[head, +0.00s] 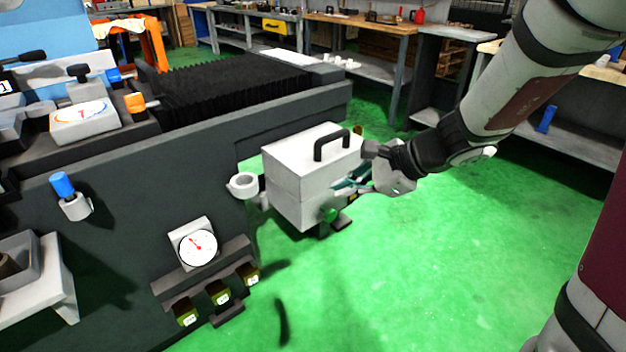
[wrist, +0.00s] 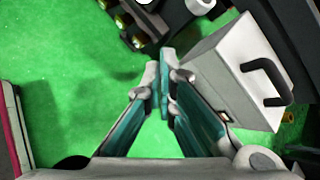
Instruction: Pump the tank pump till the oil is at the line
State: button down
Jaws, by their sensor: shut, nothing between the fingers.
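The tank appears to be the pale grey box (head: 285,185) with a black handle (head: 332,142) on its lid, against the end of the dark machine. In the wrist view the box (wrist: 228,75) and its handle (wrist: 268,82) are right of my fingers. My gripper (head: 345,187) is beside the box's right face in the head view, low down, with teal fingers shut and empty. In the wrist view the fingertips (wrist: 161,78) meet over the green floor, close to the box; I cannot tell if they touch it. I see no oil level or line.
The dark machine body (head: 120,210) fills the left, with a dial gauge (head: 197,248), a white ring-shaped cup (head: 243,185) and a blue-topped knob (head: 62,185) on it. Workbenches (head: 360,25) stand at the back. The green floor (head: 430,260) in front is clear.

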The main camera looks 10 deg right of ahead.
aim_at(330, 215)
jog(key=w+d+f+m+h+b, duration=0.1)
jog(key=w+d+f+m+b, duration=0.1)
jog(key=f, duration=0.5)
jog(key=w+d+f+m+t+b, duration=0.1)
jog(key=w+d+f+m+b, duration=0.2)
jog(key=d+f+m, duration=0.2)
jog(key=w+d+f+m+t+h+b, duration=0.1)
jog(key=w+d+f+m+b, duration=0.1)
jog(key=f, duration=0.7)
jog(key=shift+w+d+m+h, duration=0.35)
jog(key=shift+d+m, duration=0.3)
jog(key=shift+m, duration=0.15)
jog(key=w+a+r+b+x, duration=0.1)
jog(key=b+x, duration=0.3)
jog(key=x, duration=0.8)
jog(key=shift+w+a+r, duration=0.25)
jog(key=shift+w+r, duration=0.1)
jog(key=shift+w, duration=0.3)
